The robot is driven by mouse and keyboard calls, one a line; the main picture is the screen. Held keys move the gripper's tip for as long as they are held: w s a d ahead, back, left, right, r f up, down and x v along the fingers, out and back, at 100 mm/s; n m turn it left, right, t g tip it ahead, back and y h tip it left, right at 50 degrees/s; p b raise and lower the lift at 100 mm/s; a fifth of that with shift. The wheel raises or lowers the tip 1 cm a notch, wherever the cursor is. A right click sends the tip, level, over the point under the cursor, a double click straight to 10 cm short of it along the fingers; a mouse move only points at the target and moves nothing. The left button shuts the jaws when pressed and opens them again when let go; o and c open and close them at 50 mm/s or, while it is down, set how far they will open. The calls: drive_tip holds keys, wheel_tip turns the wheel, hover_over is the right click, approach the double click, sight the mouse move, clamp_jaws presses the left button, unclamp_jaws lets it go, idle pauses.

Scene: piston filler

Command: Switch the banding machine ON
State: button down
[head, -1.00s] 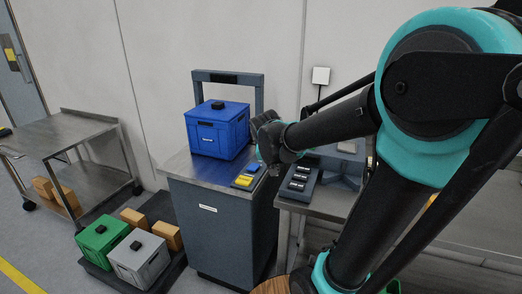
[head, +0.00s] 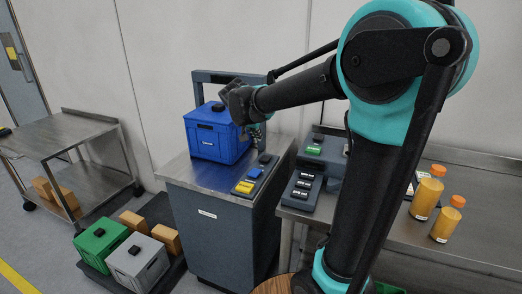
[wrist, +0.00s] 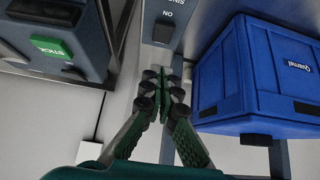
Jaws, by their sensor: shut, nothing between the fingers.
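The banding machine (head: 215,231) is a dark grey cabinet with a steel top and a grey arch (head: 198,95) behind a blue lidded crate (head: 217,142). Along the top's right edge lie a yellow control (head: 244,187), a blue one (head: 254,173) and a dark one (head: 264,158). In the wrist view, a grey panel (wrist: 160,30) marked ON and SINGLE has a dark switch (wrist: 164,33). My gripper (wrist: 166,78) is shut and empty, just below that panel in the picture and left of the crate. It also shows in the head view (head: 255,138), above the top's right rear; contact cannot be told.
A dark device (head: 305,186) with a green label stands on the steel table to the right, with orange bottles (head: 427,194) farther along. Green (head: 101,242) and grey (head: 138,264) crates sit on a low platform at left. A steel cart (head: 75,125) stands behind.

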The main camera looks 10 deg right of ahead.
hover_over(264, 160)
drive_tip(key=f, duration=0.8)
drive_tip(key=shift+s+a, duration=0.1)
drive_tip(key=shift+a, duration=0.1)
drive_tip(key=shift+s+a+f, duration=0.1)
drive_tip(key=shift+s+f, duration=0.05)
drive_tip(key=shift+f, duration=0.45)
drive_tip(key=shift+s+a+f, duration=0.1)
drive_tip(key=shift+f, duration=0.45)
drive_tip(key=shift+s+f, duration=0.1)
drive_tip(key=shift+f, duration=0.6)
drive_tip(key=shift+s+f, duration=0.15)
drive_tip(key=shift+f, duration=0.25)
drive_tip(key=shift+r, duration=0.15)
drive_tip(key=shift+r, duration=0.7)
